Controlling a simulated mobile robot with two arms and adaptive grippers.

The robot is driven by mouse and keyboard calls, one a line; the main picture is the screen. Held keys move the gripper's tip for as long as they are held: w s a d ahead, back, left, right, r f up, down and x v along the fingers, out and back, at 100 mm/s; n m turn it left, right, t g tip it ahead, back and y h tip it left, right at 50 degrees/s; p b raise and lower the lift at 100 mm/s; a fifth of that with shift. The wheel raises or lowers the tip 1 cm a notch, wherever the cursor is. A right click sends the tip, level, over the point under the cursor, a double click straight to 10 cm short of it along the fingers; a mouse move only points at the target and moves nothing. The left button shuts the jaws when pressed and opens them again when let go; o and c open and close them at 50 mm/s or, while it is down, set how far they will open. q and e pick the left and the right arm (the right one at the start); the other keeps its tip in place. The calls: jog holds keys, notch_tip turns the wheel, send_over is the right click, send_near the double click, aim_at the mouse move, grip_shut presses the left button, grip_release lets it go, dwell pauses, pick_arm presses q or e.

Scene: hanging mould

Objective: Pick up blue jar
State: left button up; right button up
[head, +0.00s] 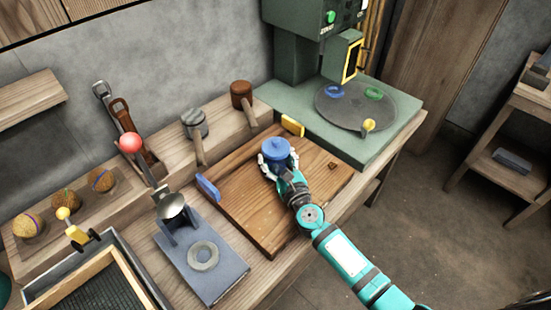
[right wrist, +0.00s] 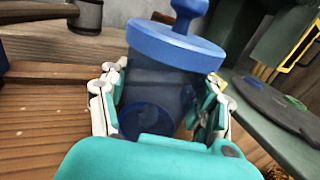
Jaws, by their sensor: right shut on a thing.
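The blue jar (head: 276,150) has a blue lid with a round knob and a see-through body. It stands about upright at the back middle of the wooden board (head: 240,222). My right gripper (head: 279,163) has its fingers around the jar's body and is shut on it. In the right wrist view the jar (right wrist: 165,85) sits between the two white-and-teal fingers of the gripper (right wrist: 158,105), below the lid. I cannot tell whether the jar's base touches the board. My left gripper is not in view.
A green machine base with a dark round plate (head: 345,108) stands behind to the right. Yellow (head: 293,126) and blue (head: 208,187) clamps flank the board. A grey fixture with a ring (head: 203,255) stands left. Mallets (head: 242,95) stand behind. The board's front is clear.

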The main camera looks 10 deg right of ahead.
aim_at(275, 147)
jog(key=shift+r+p, duration=1.3)
jog(key=shift+r, duration=0.55)
jog(key=shift+s+f, duration=0.1)
jog(key=shift+s, duration=0.25)
jog(key=s+d+r, duration=0.1)
jog(key=s, duration=1.3)
jog(key=s+d+r+p, duration=0.3)
jog(key=s+r, duration=0.3)
jog(key=r, duration=0.2)
jog(key=shift+d+r+p, duration=0.2)
jog(key=shift+d+p, duration=0.2)
jog(key=shift+d, duration=0.05)
jog(key=shift+s+r, duration=0.1)
